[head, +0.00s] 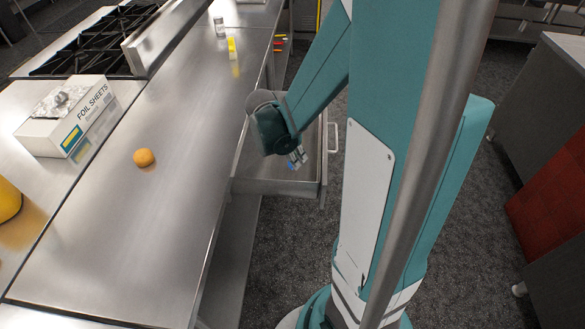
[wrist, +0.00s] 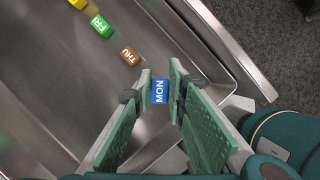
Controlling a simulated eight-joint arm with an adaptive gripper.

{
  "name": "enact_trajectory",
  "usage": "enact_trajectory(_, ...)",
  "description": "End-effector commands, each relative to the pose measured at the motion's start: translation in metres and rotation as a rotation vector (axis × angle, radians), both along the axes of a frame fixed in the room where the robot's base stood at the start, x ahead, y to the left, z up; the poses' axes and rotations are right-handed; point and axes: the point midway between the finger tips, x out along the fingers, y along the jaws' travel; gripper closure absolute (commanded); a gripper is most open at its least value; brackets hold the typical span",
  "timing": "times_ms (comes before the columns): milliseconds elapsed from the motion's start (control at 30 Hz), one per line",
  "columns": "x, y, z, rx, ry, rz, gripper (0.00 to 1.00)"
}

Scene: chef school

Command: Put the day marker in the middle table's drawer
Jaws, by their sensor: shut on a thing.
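My gripper (head: 297,160) is over the open metal drawer (head: 275,187) at the side of the steel table. In the wrist view my gripper (wrist: 160,91) is shut on a small blue day marker (wrist: 159,92) lettered "MON". The drawer's wall and rim (wrist: 238,58) run along the right in that view. A brown "THU" marker (wrist: 130,56) and a green "FRI" marker (wrist: 101,26) lie on metal that looks like the drawer floor. A yellow piece (wrist: 78,4) is cut off at the top edge. My arm hides part of the drawer in the head view.
The steel tabletop (head: 130,235) holds an orange ball-like item (head: 144,158), with a foil sheets box (head: 68,117) to its left. A yellow item (head: 232,48) and a jar (head: 219,27) stand farther back. Several small coloured things (head: 279,42) show beyond the table's right edge.

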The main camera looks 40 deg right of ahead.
Motion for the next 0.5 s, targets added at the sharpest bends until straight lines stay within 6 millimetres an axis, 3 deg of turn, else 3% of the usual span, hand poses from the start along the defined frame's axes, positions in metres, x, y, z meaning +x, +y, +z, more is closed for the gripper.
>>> enact_trajectory(200, 0.0, 0.0, -0.026, 0.0, 0.0, 0.0, 0.93)
enact_trajectory(500, 0.0, 0.0, -0.031, 0.0, 0.0, 0.0, 0.93)
